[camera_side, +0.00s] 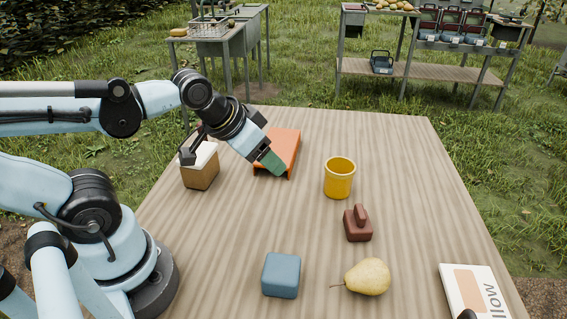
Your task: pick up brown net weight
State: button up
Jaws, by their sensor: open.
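A dark reddish-brown block with a raised grip on top, which looks like the brown net weight (357,228), stands on the wooden table (400,150) right of centre. It is just below the yellow cup and above the pear. My gripper (272,162) is open, with a green fingertip pointing down and right at the orange tray. It is well to the upper left of the brown weight and holds nothing that I can see. Whether the fingertip touches the tray cannot be told.
An orange tray (290,143) lies under my gripper. A yellow cup (339,180), a blue block (281,276), a pear (368,277) and a white-topped brown box (200,172) stand around. A lettered card (470,292) lies at the lower right. The table's right side is mostly clear.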

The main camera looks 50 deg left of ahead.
jog(key=m, duration=0.1)
jog(key=m+t+y, duration=0.4)
jog(key=m+y, duration=0.3)
jog(key=m, duration=2.1)
send_near(360, 211)
jog(key=shift+f, duration=0.25)
jog(key=x, duration=1.2)
jog(key=shift+w+r, duration=0.1)
jog(key=shift+r, duration=0.15)
grip_shut()
